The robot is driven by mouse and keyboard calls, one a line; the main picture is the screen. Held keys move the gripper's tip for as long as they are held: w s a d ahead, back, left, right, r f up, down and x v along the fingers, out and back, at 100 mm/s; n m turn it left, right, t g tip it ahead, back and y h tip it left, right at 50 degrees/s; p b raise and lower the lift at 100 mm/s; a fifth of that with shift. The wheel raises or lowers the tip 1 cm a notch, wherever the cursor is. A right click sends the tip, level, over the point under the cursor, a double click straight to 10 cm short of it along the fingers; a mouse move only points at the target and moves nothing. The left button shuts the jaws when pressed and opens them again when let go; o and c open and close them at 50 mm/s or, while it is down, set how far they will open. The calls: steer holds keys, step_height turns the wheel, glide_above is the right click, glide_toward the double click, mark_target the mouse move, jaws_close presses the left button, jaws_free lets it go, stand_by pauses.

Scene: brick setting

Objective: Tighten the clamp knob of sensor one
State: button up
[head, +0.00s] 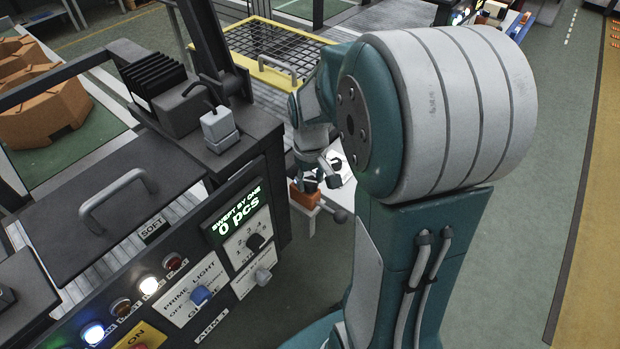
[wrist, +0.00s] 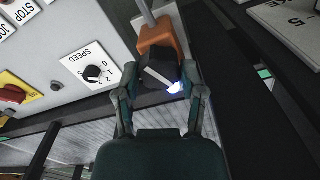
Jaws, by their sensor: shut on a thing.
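A black clamp knob (wrist: 158,72) sits between my fingers in the wrist view, against an orange sensor body (wrist: 160,38). A bright bluish-white spot glows at its lower right. My gripper (wrist: 163,68) is shut on the knob, one finger on each side. In the head view my gripper (head: 328,172) is small and partly behind my own arm, next to the orange sensor body (head: 305,197) on a pale bracket. The knob is hard to make out there. No label with the sensor's number is readable.
A console stands left in the head view; its display (head: 238,212) reads "SWEPT BY ONE 0 pcs". A yellow-framed mesh (head: 275,50) lies behind. The wrist view shows a SPEED dial (wrist: 93,73) and a red knob (wrist: 12,94) at left. Open floor (head: 540,190) lies right.

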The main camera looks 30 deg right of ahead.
mark_target(310, 181)
steer(key=m, duration=0.5)
steer(key=shift+s+f, duration=0.1)
steer(key=shift+f, duration=0.05)
steer(key=m, duration=0.5)
stand_by(0.4)
steer(key=o, duration=1.1)
steer(key=shift+o, duration=0.2)
step_height(310, 181, up, 12)
steer(key=shift+a, duration=0.1)
